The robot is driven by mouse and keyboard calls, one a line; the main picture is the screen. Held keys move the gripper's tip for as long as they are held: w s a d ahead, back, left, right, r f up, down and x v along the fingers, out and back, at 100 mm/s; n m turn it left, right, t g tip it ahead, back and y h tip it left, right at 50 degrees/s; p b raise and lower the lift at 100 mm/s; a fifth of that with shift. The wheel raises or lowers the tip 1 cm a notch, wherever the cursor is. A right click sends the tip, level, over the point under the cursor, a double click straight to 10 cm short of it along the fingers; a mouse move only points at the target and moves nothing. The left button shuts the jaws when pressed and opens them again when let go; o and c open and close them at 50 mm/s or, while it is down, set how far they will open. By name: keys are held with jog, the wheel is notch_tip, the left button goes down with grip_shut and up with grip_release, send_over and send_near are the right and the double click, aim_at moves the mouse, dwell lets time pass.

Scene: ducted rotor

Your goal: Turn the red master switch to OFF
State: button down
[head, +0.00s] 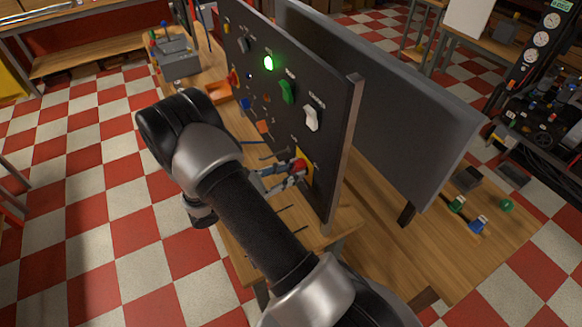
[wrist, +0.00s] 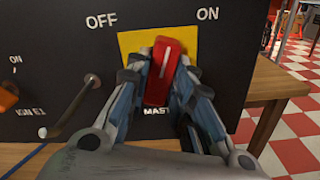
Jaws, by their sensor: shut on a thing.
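The red master switch (wrist: 162,72) sits on a yellow plate (wrist: 130,42) low on the black panel, between the printed words OFF at left and ON at right. Its white line stands nearly upright, tilted slightly to the right at the top. My gripper (wrist: 163,80) has one finger on each side of the red handle and is shut on it. In the head view the red switch (head: 300,165) shows at the panel's lower near end, with my gripper (head: 296,172) at it. The lower part of the label is hidden by my gripper.
The black panel (head: 330,100) stands on a wooden table (head: 345,222). A green switch (head: 287,91), a white switch (head: 311,118) and a lit green lamp (head: 268,63) are above. A bent metal lever (wrist: 72,108) is left of my gripper. A grey board (head: 400,110) stands behind the panel.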

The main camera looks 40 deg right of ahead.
jog(key=n+p, duration=0.3)
jog(key=n, duration=0.3)
jog(key=shift+r+n, duration=0.1)
jog(key=shift+n, duration=0.2)
jog(key=n+p, duration=0.2)
jog(key=n, duration=0.4)
dwell(0.4)
jog(key=c, duration=1.4)
grip_release()
jog(key=v, duration=1.2)
